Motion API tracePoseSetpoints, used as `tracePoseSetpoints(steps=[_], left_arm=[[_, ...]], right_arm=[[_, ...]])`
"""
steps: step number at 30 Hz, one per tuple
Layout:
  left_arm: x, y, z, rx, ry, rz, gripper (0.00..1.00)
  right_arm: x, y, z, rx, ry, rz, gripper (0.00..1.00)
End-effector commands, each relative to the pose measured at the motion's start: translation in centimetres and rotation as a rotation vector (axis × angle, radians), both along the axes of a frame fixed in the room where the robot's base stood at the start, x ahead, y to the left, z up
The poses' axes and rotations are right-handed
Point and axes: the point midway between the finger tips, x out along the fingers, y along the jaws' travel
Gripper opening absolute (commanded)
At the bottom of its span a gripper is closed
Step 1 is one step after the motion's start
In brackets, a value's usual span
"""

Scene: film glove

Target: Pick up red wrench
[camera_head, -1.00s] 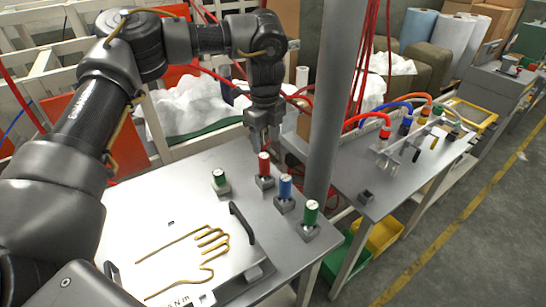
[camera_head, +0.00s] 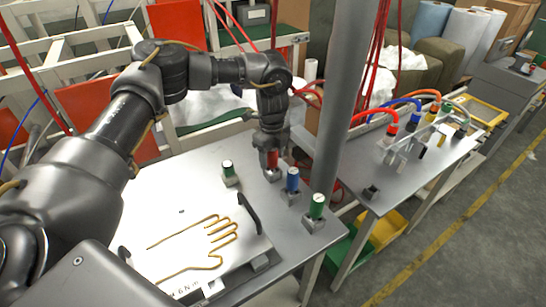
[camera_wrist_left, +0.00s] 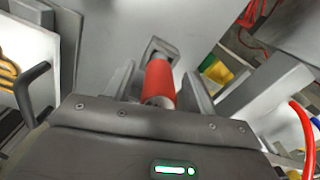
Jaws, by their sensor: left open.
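The red wrench (camera_head: 273,160) is a short upright red cylinder in a small grey block on the metal table. It also shows in the left wrist view (camera_wrist_left: 160,80), between the two fingers. My left gripper (camera_head: 272,158) points down over it, with its open fingers on either side of the red body. In the left wrist view the left gripper (camera_wrist_left: 160,88) shows gaps between fingers and cylinder. My right gripper is not in view.
A green-topped cylinder (camera_head: 229,171) stands left of the red one; a blue one (camera_head: 292,180) and another green one (camera_head: 316,206) stand to its right. A grey post (camera_head: 338,100) rises close by. A white plate (camera_head: 165,215) with a golden glove outline lies in front.

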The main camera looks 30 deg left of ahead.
Motion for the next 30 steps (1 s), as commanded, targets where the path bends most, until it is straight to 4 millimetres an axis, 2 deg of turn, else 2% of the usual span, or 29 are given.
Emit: tracePoseSetpoints(steps=[4,11,23,30], left_arm=[[-0.03,-0.04,-1.13,0.000,0.001,-0.001,0.55],[-0.02,-0.04,-1.32,0.000,0.000,-0.001,0.55],[-0.03,-0.03,-1.29,0.000,0.000,-0.001,0.04],[-0.01,-0.05,-1.20,0.000,0.000,-0.001,0.04]], right_arm=[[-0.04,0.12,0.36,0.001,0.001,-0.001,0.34],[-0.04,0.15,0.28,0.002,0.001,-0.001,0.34],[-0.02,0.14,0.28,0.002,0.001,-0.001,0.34],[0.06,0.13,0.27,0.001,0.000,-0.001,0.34]])
